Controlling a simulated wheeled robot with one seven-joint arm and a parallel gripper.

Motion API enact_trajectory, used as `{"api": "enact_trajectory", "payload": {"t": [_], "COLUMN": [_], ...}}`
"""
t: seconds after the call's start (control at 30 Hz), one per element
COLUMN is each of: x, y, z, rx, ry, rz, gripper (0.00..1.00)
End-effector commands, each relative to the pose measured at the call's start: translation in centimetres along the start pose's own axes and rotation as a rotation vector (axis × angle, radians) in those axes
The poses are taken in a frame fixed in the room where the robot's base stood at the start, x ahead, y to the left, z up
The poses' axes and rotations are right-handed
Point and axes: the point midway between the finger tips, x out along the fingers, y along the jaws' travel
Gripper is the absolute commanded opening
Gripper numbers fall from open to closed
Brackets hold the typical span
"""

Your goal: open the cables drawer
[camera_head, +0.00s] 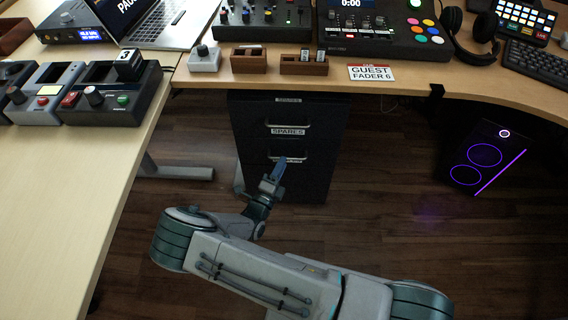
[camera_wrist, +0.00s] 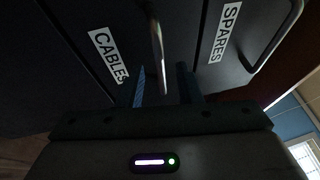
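The black drawer cabinet (camera_head: 240,135) stands under the desk. The cables drawer (camera_wrist: 75,75) has a white CABLES label (camera_wrist: 108,55) in the wrist view, and its front looks flush and closed. Its metal bar handle (camera_wrist: 157,55) reaches down between my fingertips. My gripper (camera_wrist: 162,85) is open, one finger on each side of the handle, with gaps visible. In the head view my gripper (camera_head: 279,170) is at the lower drawer front and partly covers its label and handle.
The spares drawer (camera_wrist: 208,55) is directly above the cables drawer, with its own bar handle (camera_wrist: 277,38). The desk (camera_head: 210,82) overhangs the cabinet. A table leg foot (camera_head: 178,172) is to the left. A computer tower (camera_head: 482,157) stands right, with clear floor (camera_head: 385,165) between.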

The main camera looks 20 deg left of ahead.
Motion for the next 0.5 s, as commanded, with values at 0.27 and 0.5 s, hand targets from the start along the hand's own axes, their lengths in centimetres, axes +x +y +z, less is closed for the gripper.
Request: {"api": "enact_trajectory", "payload": {"t": [0.27, 0.5], "x": [1.9, 2.0], "y": [0.0, 0.0], "z": [0.0, 0.0], "rx": [0.000, 0.000], "ry": [0.000, 0.000], "rz": [0.000, 0.000], "gripper": [0.32, 0.32]}}
